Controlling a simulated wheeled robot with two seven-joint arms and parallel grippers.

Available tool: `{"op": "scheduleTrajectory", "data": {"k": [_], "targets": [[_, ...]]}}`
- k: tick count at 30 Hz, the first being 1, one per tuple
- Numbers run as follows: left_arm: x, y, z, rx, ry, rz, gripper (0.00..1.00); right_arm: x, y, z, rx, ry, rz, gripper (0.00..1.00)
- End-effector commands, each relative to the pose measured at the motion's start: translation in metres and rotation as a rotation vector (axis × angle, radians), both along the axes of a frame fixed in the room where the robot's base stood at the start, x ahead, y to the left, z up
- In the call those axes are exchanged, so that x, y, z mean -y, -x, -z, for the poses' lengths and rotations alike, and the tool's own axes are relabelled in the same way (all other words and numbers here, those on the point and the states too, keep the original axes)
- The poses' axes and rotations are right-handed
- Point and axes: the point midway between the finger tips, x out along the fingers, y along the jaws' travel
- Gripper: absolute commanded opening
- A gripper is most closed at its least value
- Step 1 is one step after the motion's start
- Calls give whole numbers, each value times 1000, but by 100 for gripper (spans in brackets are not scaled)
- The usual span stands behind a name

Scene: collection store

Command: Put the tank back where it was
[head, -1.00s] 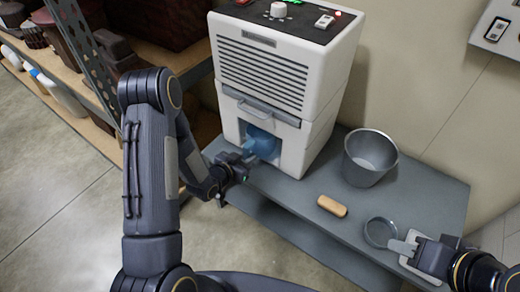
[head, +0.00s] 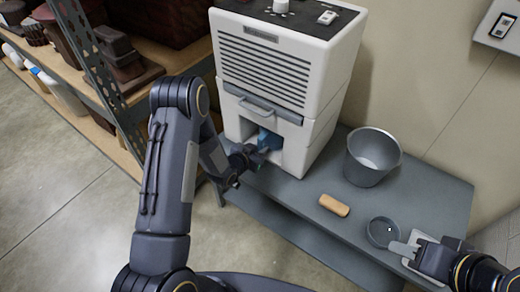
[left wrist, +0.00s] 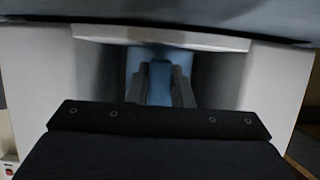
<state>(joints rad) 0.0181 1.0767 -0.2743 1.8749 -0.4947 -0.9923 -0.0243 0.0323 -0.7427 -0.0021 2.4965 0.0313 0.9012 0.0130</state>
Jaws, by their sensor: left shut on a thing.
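The blue tank (head: 268,138) is in the lower front opening of the white dehumidifier-like machine (head: 275,65). My left gripper (head: 260,153) is at that opening, shut on a part of the tank. In the left wrist view, the tank (left wrist: 160,80) shows between the two dark fingers, with the white walls of the opening on both sides. The tank's far end is hidden inside the machine, so I cannot tell how deep it sits. My right gripper (head: 402,249) is low at the right beside a round grey dish; whether it is open or shut is unclear.
The machine stands on a grey bench (head: 295,205). A grey metal bucket (head: 371,158), a tan block (head: 334,205) and the round grey dish (head: 383,233) are on the bench to its right. A loaded shelf rack (head: 75,105) stands close at left. Floor is clear in front.

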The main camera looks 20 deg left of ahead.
Motion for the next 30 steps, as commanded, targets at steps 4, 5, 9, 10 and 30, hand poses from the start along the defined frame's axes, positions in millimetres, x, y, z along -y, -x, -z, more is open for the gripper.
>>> {"op": "scheduleTrajectory", "data": {"k": [4, 5, 9, 10, 30], "targets": [[0, 0, 4, 1, 0, 0, 0, 0, 0, 6, 0, 0, 0, 36], [0, 0, 3, 0, 0, 0, 24, 0, 0, 4, 0, 0, 0, 36], [0, 0, 3, 0, 0, 0, 42, 0, 0, 4, 0, 0, 0, 36], [0, 0, 3, 0, 0, 0, 42, 0, 0, 4, 0, 0, 0, 36], [-21, 56, -27, -2, 3, -6, 42, 0, 0, -11, 0, 0, 0, 36]]}}
